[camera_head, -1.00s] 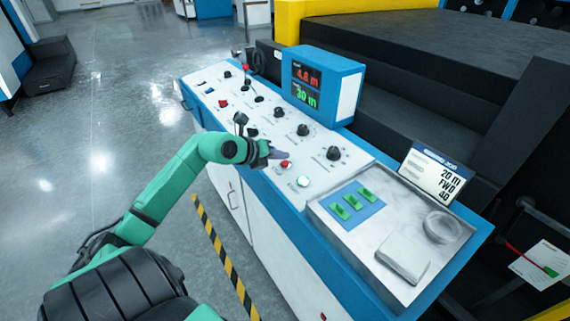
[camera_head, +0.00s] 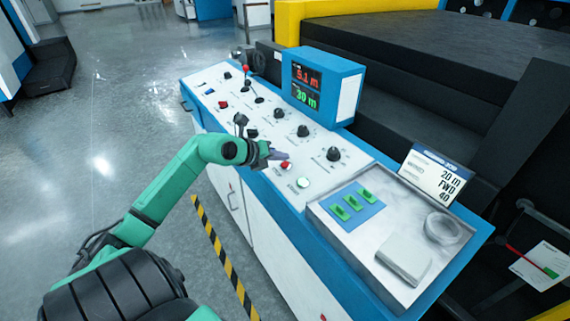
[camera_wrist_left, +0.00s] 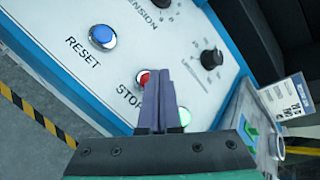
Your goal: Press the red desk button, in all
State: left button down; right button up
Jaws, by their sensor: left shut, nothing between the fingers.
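The red button (camera_head: 286,166) is on the sloping top of the control console, just left of a green-lit button (camera_head: 303,182). In the left wrist view the red button (camera_wrist_left: 143,76), labelled STOP, is partly hidden behind the fingers. The green-lit button (camera_wrist_left: 185,116) shows on their other side. My left gripper (camera_head: 279,155) is shut and empty, its fingertips very close to the red button. Whether they touch it cannot be told. My right gripper is not in view.
A blue RESET button (camera_wrist_left: 102,36) and several black knobs (camera_head: 334,154) are on the panel. A display box (camera_head: 345,92) stands behind, reading 5.1 m in red and 30 m in green.

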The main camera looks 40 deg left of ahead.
pick_arm(q)
jog(key=shift+f, duration=0.15)
dwell(0.5)
jog(key=shift+f, duration=0.25)
jog(key=shift+w+f+b, duration=0.1)
jog(key=shift+f+b, duration=0.3)
dwell(0.5)
jog(key=shift+r+p, duration=0.75)
jog(key=shift+r, duration=0.05)
jog(key=r+p, duration=0.2)
jog(key=s+r+p, duration=0.1)
jog(key=r+p, duration=0.1)
jog(key=r, duration=0.1)
jog(key=shift+a, duration=0.1)
dwell(0.9)
